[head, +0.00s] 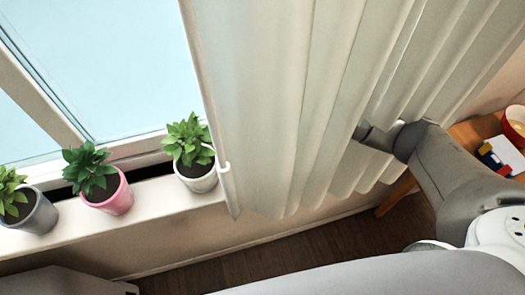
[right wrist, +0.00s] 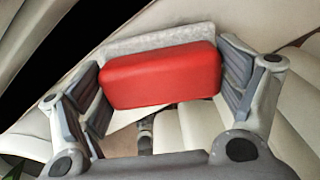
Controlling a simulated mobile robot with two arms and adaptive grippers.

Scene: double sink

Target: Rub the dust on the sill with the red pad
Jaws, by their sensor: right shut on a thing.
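The red pad (right wrist: 160,75) is a rounded block between the two fingers of my right gripper (right wrist: 166,82) in the right wrist view. The fingers are shut on its two ends. A pale grey speckled strip (right wrist: 150,40) shows along the pad's far edge; I cannot tell whether it is dust or part of the pad. In the head view the white sill (head: 150,200) runs under the window at the left. My right arm comes in from the right and goes behind the curtain, which hides the gripper and pad there. My left gripper is not in view.
A cream curtain (head: 290,100) hangs over the sill's right part. Potted plants stand on the sill in a white pot (head: 198,183), a pink pot (head: 112,197) and a grey pot (head: 38,218).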

